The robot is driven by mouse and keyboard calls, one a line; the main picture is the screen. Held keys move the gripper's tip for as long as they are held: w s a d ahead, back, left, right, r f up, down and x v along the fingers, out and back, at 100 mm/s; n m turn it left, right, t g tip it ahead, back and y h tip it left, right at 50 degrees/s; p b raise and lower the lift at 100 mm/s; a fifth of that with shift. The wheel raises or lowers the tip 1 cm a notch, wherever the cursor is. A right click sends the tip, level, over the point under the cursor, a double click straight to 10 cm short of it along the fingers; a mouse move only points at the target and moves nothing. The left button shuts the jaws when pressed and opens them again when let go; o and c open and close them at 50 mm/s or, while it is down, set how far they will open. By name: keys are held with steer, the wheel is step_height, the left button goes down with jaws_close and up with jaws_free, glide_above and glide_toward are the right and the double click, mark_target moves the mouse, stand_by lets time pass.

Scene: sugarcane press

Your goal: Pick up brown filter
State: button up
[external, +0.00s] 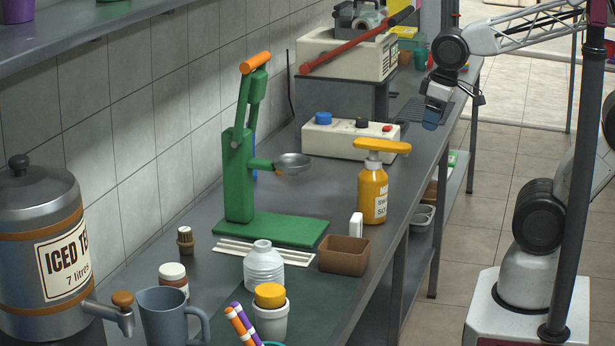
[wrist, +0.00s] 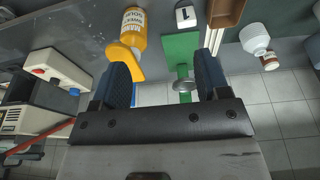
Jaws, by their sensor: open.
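A brown open-topped rectangular container (external: 344,255) stands on the grey counter, right of the green press base; I cannot tell whether it is the filter. It also shows at the top of the wrist view (wrist: 226,12). A small round metal strainer (external: 292,163) sits on the green press (external: 240,150); it shows again between my fingers in the wrist view (wrist: 182,85). My gripper (external: 433,117) is open and empty above the counter's far right edge, well away from the brown container. In the wrist view its two dark fingers (wrist: 162,70) are spread apart.
A white bottle (external: 263,267) and a yellow-lidded cup (external: 270,312) are in front. A beige control box (external: 348,137) is farther back. A steel iced-tea dispenser (external: 40,250) stands at the left.

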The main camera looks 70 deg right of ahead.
steer(key=w+a+f+n+h, duration=0.15)
steer(key=w+n, duration=0.25)
steer(key=w, duration=0.6)
steer(key=w+a+n+h, duration=0.3)
steer(key=w+n, duration=0.2)
steer(key=w, duration=0.5)
steer(key=w+a+f+n+h, duration=0.1)
steer(key=w+a+n+h, duration=0.2)
steer(key=w, duration=0.7)
steer(key=w+a+f+n+t+h, duration=0.1)
steer(key=w+a+f+n+t, duration=0.1)
steer(key=w+a+f+n, duration=0.4)
steer(key=w+a+f+n+t+h, duration=0.1)
steer(key=w+a+f+n, duration=0.5)
steer(key=w+a, duration=0.8)
step_height(320, 180, down, 3)
steer(key=shift+w+a+n+t, duration=0.4)
steer(key=shift+w+t, duration=0.2)
steer(key=shift+w, duration=0.3)
steer(key=shift+h, duration=0.25)
glide_toward(185, 230)
steer(key=shift+x, duration=2)
steer(key=shift+d, duration=0.1)
